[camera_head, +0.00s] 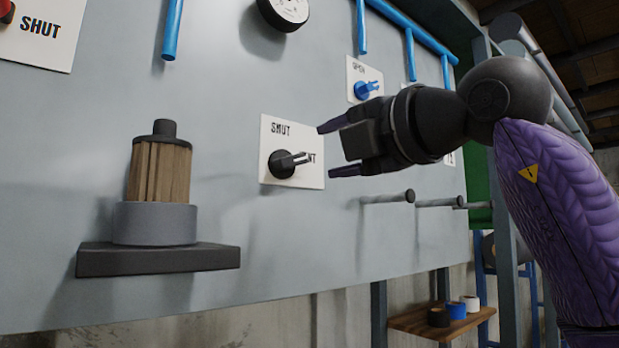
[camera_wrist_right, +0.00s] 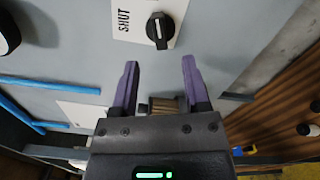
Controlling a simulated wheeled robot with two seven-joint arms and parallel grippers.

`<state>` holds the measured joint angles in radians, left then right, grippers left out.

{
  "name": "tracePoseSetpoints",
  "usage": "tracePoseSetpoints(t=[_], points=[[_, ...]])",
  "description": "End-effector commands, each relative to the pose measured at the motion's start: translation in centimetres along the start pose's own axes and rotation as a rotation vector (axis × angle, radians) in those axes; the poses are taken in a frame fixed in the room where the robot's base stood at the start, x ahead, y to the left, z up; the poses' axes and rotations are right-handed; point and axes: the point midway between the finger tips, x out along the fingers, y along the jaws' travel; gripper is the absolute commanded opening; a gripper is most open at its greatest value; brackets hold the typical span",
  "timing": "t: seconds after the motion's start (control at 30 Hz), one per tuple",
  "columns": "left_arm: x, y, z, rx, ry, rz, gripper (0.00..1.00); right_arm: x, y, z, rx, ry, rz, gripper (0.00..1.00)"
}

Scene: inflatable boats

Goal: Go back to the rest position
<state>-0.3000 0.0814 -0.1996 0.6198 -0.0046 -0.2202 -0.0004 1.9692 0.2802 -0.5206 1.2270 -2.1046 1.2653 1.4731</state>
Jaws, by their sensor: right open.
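My right gripper (camera_head: 338,150) is open and empty, its two purple fingers apart in front of the grey panel. It points at a black knob (camera_head: 284,164) on a white plate (camera_head: 271,136) marked SHUT, with a second label partly hidden by the knob. The knob's handle points right, towards that second label. In the right wrist view, the knob (camera_wrist_right: 160,30) lies beyond the open fingers (camera_wrist_right: 160,64), with a gap between them. My left gripper is in neither view.
A blue valve (camera_head: 367,89) on a plate marked OPEN sits behind the gripper. Pegs (camera_head: 388,197) stick out below it. A filter cartridge (camera_head: 160,172) stands on a dark shelf (camera_head: 158,259) at left. A gauge (camera_head: 284,10) is above. A wooden shelf (camera_head: 408,324) holds tape rolls.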

Motion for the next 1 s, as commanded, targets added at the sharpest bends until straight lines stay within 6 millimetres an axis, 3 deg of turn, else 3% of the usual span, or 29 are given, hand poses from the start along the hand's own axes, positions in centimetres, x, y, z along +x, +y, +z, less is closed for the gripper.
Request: tracePoseSetpoints(t=[0.03,0.2,0.67,0.77,0.87,0.93,1.0], points=[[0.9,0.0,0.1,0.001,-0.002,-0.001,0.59,-1.1,-0.4,-0.1,-0.001,-0.002,0.002,0.59],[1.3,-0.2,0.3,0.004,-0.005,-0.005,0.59,-3.1,-0.1,0.0,0.0,0.0,0.0,0.59],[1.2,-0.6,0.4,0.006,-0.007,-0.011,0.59,-3.0,-0.1,-0.2,0.0,0.012,0.005,0.59],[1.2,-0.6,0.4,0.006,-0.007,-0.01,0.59,-0.7,-1.7,-2.1,0.002,0.133,0.089,0.59],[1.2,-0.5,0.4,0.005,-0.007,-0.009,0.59,1.7,-4.7,-5.8,0.08,0.336,0.322,0.59],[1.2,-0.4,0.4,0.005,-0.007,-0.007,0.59,1.9,-6.9,-7.3,0.224,0.416,0.534,0.59],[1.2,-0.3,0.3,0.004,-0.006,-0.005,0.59,1.3,-10.0,-6.9,0.438,0.393,0.731,0.59]])
